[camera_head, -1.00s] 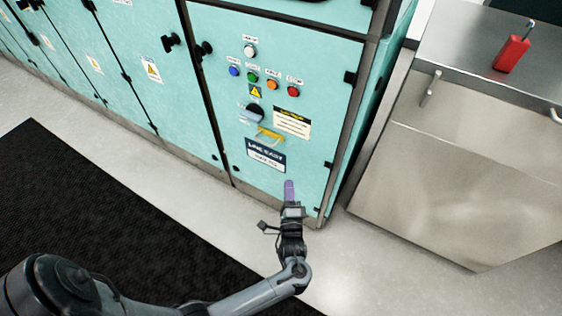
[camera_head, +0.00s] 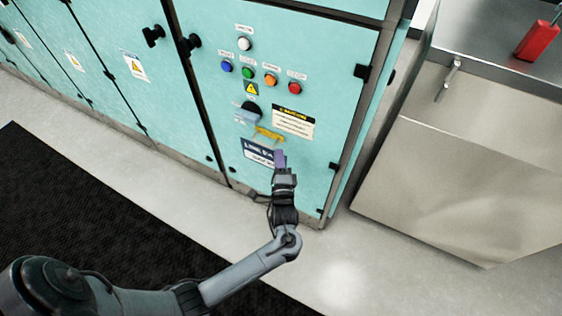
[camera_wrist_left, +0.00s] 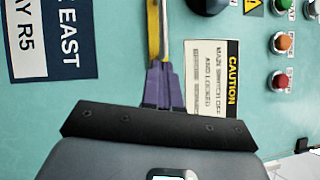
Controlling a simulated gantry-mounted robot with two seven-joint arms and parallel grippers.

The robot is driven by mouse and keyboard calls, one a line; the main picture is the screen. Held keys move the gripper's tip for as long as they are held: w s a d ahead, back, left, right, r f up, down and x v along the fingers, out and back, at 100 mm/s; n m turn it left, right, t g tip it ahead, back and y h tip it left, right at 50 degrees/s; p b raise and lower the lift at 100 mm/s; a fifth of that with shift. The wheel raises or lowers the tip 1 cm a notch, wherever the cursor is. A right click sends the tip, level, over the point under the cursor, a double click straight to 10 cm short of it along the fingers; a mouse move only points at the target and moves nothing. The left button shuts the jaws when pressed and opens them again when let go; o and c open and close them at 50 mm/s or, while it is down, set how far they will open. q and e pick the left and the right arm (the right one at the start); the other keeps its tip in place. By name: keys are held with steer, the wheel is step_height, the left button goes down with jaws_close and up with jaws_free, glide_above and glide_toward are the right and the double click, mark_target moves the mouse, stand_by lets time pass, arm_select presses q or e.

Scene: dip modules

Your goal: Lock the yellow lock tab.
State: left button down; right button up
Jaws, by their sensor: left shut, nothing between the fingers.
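The yellow lock tab (camera_head: 269,134) is on the teal cabinet door, just below the dark rotary switch (camera_head: 252,112). In the left wrist view the tab (camera_wrist_left: 153,32) runs down towards my purple fingertips. My left gripper (camera_head: 280,158) is in front of the door, just below and right of the tab. In the left wrist view its fingers (camera_wrist_left: 163,85) are together with nothing held between them. The fingertips overlap the tab's near end in that view; I cannot tell whether they touch it. My right gripper is not in view.
A white indicator (camera_head: 244,44) and a row of coloured buttons (camera_head: 271,79) sit above the switch. A caution label (camera_head: 293,122) is right of the tab. A steel bench (camera_head: 470,150) carrying a red object (camera_head: 537,41) stands right. Open floor lies in front of the cabinet.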

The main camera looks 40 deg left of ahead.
arm_select(q)
steer(key=a+p, duration=0.2)
steer(key=a, duration=0.1)
steer(key=shift+s+a+r+p, duration=0.1)
steer(key=shift+s+a+p, duration=0.2)
steer(key=shift+s+p, duration=0.1)
stand_by(0.4)
steer(key=shift+d, duration=0.1)
